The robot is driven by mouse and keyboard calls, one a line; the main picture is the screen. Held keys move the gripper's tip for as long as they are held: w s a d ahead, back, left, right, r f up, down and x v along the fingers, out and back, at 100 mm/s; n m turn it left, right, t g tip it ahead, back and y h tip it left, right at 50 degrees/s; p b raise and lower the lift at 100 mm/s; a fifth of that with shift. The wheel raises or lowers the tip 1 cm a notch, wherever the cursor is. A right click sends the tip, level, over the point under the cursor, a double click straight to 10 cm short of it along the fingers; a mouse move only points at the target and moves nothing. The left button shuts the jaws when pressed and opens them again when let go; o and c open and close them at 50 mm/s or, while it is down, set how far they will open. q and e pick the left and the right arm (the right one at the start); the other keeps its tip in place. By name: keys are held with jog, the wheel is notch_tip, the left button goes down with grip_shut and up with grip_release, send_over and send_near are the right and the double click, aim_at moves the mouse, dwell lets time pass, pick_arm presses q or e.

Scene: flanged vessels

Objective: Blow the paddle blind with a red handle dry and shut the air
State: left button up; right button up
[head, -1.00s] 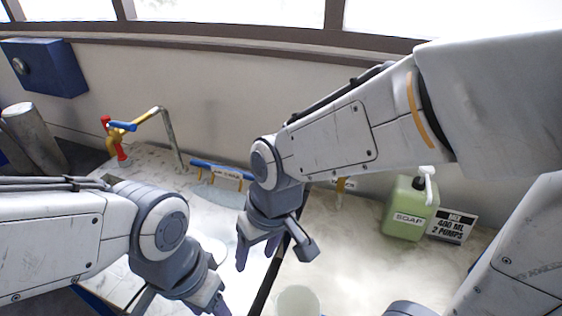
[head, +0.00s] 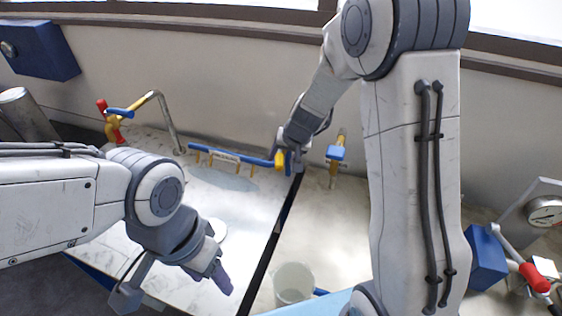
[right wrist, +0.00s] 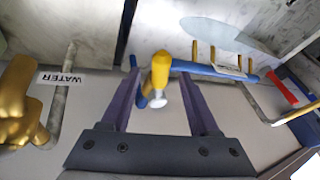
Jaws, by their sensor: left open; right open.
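A red grip (head: 535,277) on a metal lever is at the right edge in the head view; I cannot tell whether it is the paddle blind's handle. My right gripper (head: 288,163) is open at the back wall, at the right end of a blue bar (head: 225,154). In the right wrist view, a yellow cylinder with a pale tip (right wrist: 160,72) stands between its spread fingers (right wrist: 158,88); contact is unclear. The blue bar with yellow pegs and a label also shows there (right wrist: 215,70). My left gripper (head: 215,278) is open and empty above the left counter.
A yellow tap with red and blue handles (head: 113,122) stands back left. A brass valve with a blue handle (head: 335,155) is right of my right gripper. A clear beaker (head: 293,283) stands front centre. A gauge (head: 545,211) and blue box (head: 486,258) are at right.

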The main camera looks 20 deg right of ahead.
jog(key=shift+x, duration=1)
jog(key=shift+c, duration=0.3)
grip_shut()
jog(key=shift+a, duration=0.1)
dwell(0.4)
